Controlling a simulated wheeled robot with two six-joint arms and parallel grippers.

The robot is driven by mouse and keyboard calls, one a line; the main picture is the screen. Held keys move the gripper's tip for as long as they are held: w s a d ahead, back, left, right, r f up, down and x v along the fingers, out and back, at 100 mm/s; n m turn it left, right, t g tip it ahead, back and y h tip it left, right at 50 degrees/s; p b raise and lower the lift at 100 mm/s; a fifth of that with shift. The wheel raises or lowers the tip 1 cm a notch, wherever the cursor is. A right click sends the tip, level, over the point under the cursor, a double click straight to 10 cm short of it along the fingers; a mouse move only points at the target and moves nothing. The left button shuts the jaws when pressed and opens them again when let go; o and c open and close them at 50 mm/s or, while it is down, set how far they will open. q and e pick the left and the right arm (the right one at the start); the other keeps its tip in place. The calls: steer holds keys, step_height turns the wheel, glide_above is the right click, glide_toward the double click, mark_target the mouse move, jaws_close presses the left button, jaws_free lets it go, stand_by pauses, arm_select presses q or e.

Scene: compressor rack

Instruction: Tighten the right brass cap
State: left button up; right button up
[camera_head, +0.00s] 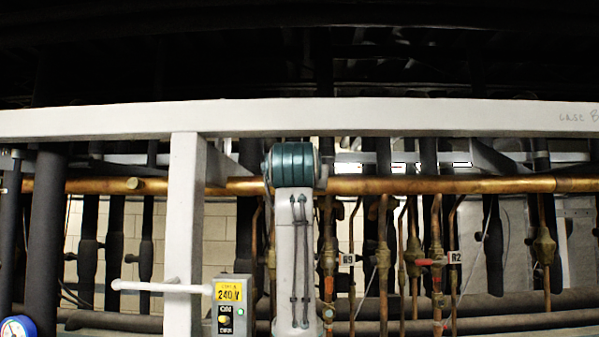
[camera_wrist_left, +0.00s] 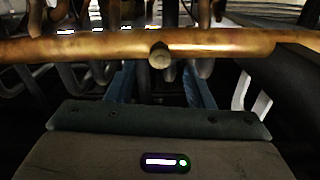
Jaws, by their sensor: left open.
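A copper pipe (camera_head: 420,186) runs level across the head view. A short round brass-coloured cap or stub (camera_head: 133,184) sits on it at the left. Brass valve bodies stand on thin vertical pipes at the right, one at the far right (camera_head: 545,246) and one further left (camera_head: 413,256). In the left wrist view a round stub (camera_wrist_left: 160,56) sticks out of the copper pipe. My left gripper (camera_wrist_left: 160,78) is open, its blue fingers on either side below that stub, with nothing seen between them. I cannot tell which cap this stub is. My right gripper is not in view.
A white beam (camera_head: 350,118) crosses above the pipe, with a white post (camera_head: 184,230) at the left. A grey 240 V switch box (camera_head: 231,301) and a white bar (camera_head: 160,287) are low at the left. Dark insulated pipes crowd behind. My arm link blocks the middle.

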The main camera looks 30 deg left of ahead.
arm_select(q)
steer(key=p+x, duration=0.1)
steer(key=x, duration=0.3)
steer(key=shift+w+a+p, duration=0.1)
steer(key=shift+w+p, duration=0.05)
steer(key=shift+p, duration=0.25)
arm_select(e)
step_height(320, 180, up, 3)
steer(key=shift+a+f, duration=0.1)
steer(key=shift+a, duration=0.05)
arm_select(q)
steer(key=shift+c, duration=0.2)
